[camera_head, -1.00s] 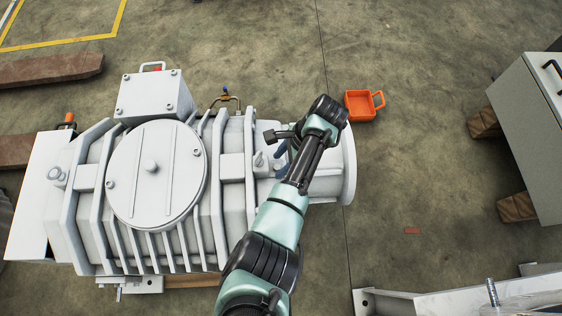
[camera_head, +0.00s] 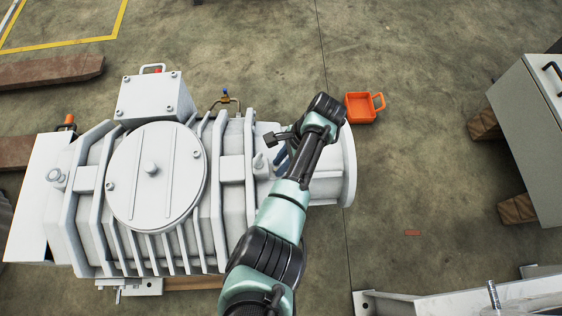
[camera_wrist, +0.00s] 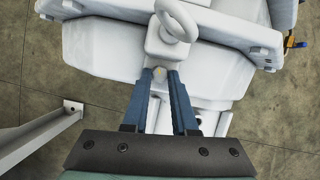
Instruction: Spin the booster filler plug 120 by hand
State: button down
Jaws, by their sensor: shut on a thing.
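The booster filler plug (camera_wrist: 159,74) is a small pale plug on the pale grey pump body, just below a lifting eye (camera_wrist: 176,22) in the wrist view. My gripper (camera_wrist: 161,79) has its two blue fingers on either side of the plug and is shut on it. In the head view, my gripper (camera_head: 283,157) reaches down onto the right part of the pump (camera_head: 232,140), beside the lifting eye (camera_head: 259,161). There my wrist and fingers hide the plug. I cannot tell how far it has turned.
A round bolted cover (camera_head: 151,190) and a box (camera_head: 155,97) sit on the pump. A small brass valve (camera_head: 226,95) rises at its back edge. An orange open box (camera_head: 361,107) lies on the floor. A grey cabinet (camera_head: 535,130) stands right.

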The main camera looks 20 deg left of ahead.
jog(key=shift+n+g, duration=0.3)
jog(key=shift+n, duration=0.5)
jog(key=c, duration=0.7)
grip_release()
jog(key=p+v, duration=0.4)
jog(key=v, duration=0.9)
jog(key=shift+a, duration=0.15)
